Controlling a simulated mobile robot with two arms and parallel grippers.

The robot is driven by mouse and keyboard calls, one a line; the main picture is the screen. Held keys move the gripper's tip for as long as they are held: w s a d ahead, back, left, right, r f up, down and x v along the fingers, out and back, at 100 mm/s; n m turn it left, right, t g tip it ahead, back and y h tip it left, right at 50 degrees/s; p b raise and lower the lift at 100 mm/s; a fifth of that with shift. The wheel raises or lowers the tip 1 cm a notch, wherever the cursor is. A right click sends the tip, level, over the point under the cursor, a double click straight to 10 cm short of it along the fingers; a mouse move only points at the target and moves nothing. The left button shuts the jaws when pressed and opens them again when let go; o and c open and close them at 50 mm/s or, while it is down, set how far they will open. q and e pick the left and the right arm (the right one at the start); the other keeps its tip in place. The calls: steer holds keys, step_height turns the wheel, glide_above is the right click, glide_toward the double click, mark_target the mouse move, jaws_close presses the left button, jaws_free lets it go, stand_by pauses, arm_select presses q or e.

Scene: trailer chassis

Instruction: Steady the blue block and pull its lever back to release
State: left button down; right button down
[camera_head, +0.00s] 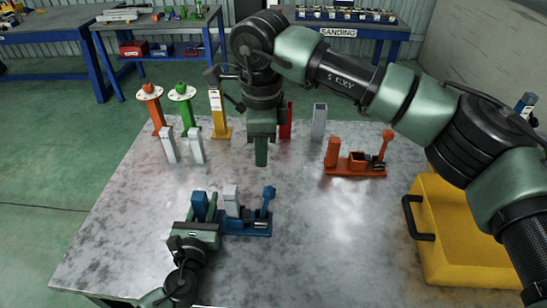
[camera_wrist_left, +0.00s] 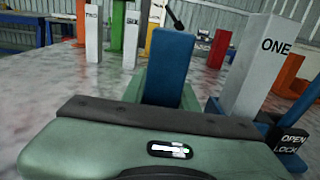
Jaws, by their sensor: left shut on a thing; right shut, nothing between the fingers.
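The blue block (camera_head: 245,229) lies on the metal table. It has a blue post (camera_head: 199,205) at its left end, a pale grey post (camera_head: 231,200) in the middle and a blue lever (camera_head: 266,203) at its right end. The lever stands near upright, leaning slightly right. My left gripper (camera_head: 200,217) is shut on the blue post, which also shows in the left wrist view (camera_wrist_left: 167,68). There the pale post reads "ONE" (camera_wrist_left: 262,70), beside an "OPEN / LOCK" label (camera_wrist_left: 290,142). My right gripper (camera_head: 262,155) is shut and empty, above the table behind the blue block, apart from the lever.
An orange block with a lever (camera_head: 355,168) stands at the right. Orange (camera_head: 154,108), green (camera_head: 186,108), yellow (camera_head: 220,115) and pale posts stand along the back. A yellow bin (camera_head: 460,245) is at the right edge. The table front right of the blue block is clear.

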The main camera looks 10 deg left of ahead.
stand_by(0.4)
steer(key=g+y, duration=0.5)
steer(key=y, duration=0.4)
glide_above(266, 204)
steer(key=s+d, duration=0.1)
steer(key=s, duration=0.1)
step_height(266, 204, down, 5)
steer(key=w+d+f+m+t+y, duration=0.1)
steer(key=d+f+t+y, duration=0.15)
steer(key=d, duration=0.65)
steer(key=w+d+f+m+t+y, duration=0.1)
steer(key=d+f+m+t+y, duration=0.2)
steer(key=d, duration=0.6)
steer(key=a+n, duration=0.1)
steer(key=a, duration=1.2)
steer(key=shift+w+a+f+y, duration=0.25)
steer(key=shift+f+y, duration=0.1)
steer(key=shift+y, duration=0.1)
